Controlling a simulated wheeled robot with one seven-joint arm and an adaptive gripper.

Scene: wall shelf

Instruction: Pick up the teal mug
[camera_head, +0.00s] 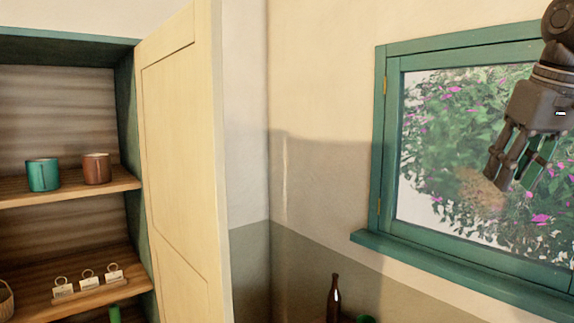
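The teal mug (43,175) stands upright on the middle shelf board of the wall shelf at the left of the head view. A brown mug (97,168) stands just to its right, a small gap apart. My gripper (508,172) is at the upper right, in front of the window and far from the teal mug. Its fingers point down and to the left. They look spread apart, with no object visible between them.
A cream cabinet door (183,160) stands open beside the shelf (75,195), between the mugs and my gripper. Card holders (88,281) sit on the lower board. A brown bottle (334,298) and a green object (365,319) are at bottom centre. The window (450,150) is at right.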

